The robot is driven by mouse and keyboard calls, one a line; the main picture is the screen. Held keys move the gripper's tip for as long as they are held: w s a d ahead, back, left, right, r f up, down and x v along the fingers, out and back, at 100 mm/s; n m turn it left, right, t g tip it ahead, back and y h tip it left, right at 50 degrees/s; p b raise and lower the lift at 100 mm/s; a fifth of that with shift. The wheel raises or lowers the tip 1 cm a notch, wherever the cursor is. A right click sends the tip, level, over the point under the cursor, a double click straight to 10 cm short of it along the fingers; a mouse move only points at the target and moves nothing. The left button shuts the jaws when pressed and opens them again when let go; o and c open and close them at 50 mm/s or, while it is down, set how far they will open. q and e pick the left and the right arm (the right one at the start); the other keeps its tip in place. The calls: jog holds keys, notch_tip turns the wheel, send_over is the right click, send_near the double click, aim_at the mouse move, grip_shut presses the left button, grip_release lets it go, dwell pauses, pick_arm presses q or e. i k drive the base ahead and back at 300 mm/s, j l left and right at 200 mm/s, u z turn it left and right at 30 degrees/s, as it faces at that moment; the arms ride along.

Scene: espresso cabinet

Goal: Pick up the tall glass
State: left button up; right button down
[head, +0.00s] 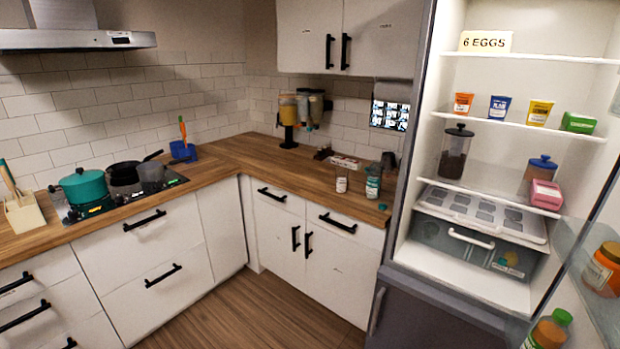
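No thing in the head view is clearly a tall glass. A small pale glass or jar (341,181) stands upright near the front of the right-hand wooden counter. A jar with a teal label (373,184) stands to its right, close to the fridge. A dark cup-like thing (388,161) is behind that jar. They are too small to tell whether one is the tall glass. Neither of my grippers is in view.
The L-shaped wooden counter (255,163) has free room near its corner. A teal pot (82,187) and a black pan (124,176) are on the stove. A dispenser (302,110) stands at the back. The fridge is open, with jars and cups on its shelves (530,58).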

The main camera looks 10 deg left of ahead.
aim_at(342, 172)
jog(key=i+j+z, duration=0.1)
jog(key=i+j, duration=0.7)
jog(key=i+j+z, duration=0.15)
jog(key=i+j, duration=0.2)
jog(key=j, duration=0.15)
jog(key=i+j, duration=0.35)
jog(key=j, duration=0.15)
jog(key=i+j+z, duration=0.15)
jog(key=i+j, duration=0.2)
jog(key=j, duration=0.15)
